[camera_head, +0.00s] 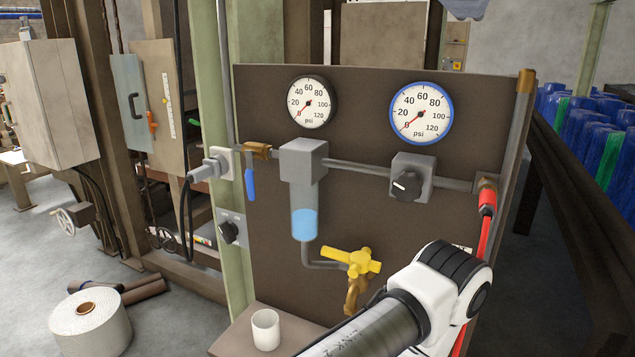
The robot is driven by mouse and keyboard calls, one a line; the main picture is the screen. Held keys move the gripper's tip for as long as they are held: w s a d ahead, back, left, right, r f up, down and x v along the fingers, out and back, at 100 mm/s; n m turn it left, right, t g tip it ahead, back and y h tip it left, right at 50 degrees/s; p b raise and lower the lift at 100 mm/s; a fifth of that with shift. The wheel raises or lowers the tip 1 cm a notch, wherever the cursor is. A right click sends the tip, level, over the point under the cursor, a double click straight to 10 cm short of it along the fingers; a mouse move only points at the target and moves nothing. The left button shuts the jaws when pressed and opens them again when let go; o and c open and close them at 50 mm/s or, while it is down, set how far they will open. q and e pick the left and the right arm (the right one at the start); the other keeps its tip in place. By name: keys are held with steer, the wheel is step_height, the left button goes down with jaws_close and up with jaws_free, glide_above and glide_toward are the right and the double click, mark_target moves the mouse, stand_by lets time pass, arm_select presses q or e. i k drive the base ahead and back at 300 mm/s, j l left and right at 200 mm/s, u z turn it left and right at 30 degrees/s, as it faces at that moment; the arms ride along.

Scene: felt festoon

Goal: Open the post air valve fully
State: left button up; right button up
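A brass valve (257,151) sits on the pipe at the left edge of the brown panel, beside the green post (213,60). Its blue lever handle (250,184) hangs straight down, across the roughly level pipe run. I take this as the post air valve; no label on it is readable. The left gauge (311,102) and the blue-rimmed right gauge (421,113) both have needles near 0. Part of one of my arms crosses the lower right, in front of the panel. Neither gripper shows in this view.
The brown panel (350,230) carries a filter bowl (304,222), a regulator knob (406,186), a yellow tap (350,262) and a red hose (486,225). A white cup (265,329) stands on the ledge below. A grey plug (205,170) and a black switch (229,232) are on the post.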

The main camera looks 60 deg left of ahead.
mark_target(249, 173)
steer(key=u, duration=2.15)
steer(key=l+u, duration=0.4)
steer(key=k+l+u, duration=0.2)
steer(key=u, duration=0.2)
steer(key=k+l+u, duration=0.15)
steer(key=l+u, duration=0.25)
